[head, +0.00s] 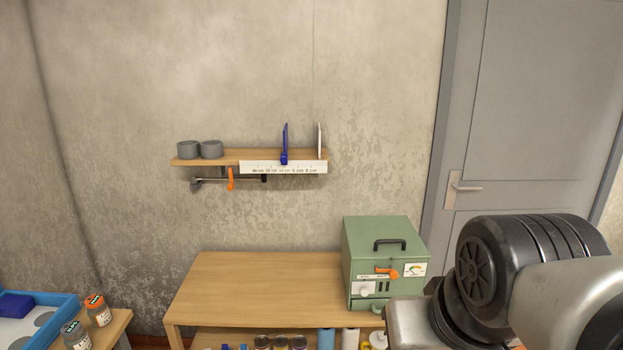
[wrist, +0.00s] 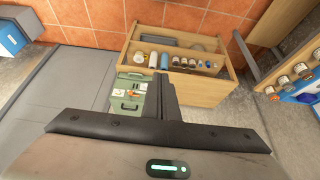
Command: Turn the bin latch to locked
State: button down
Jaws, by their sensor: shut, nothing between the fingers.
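The green bin (head: 385,240) stands at the right end of the wooden table, with a black handle on its lid. Its orange latch (head: 387,272) is on the upper front face and lies roughly sideways, beside a small dial plate (head: 414,269). In the wrist view the green bin (wrist: 123,104) and the small orange latch (wrist: 134,93) show left of my fingers, too small to read the latch's setting. My gripper (wrist: 160,76) is shut and empty, apart from the latch. My arm covers part of the bin's lower right in the head view.
The wooden table (head: 250,285) is bare left of the bin; jars and rolls stand below. A wall shelf (head: 250,156) holds grey cups and a blue slider on a scale. A grey door (head: 540,120) is at right. A blue tray (head: 62,303) and jars are at lower left.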

aim_at(393, 274)
jog(key=i+l+u, duration=0.55)
jog(key=l, duration=0.35)
jog(key=i, duration=0.05)
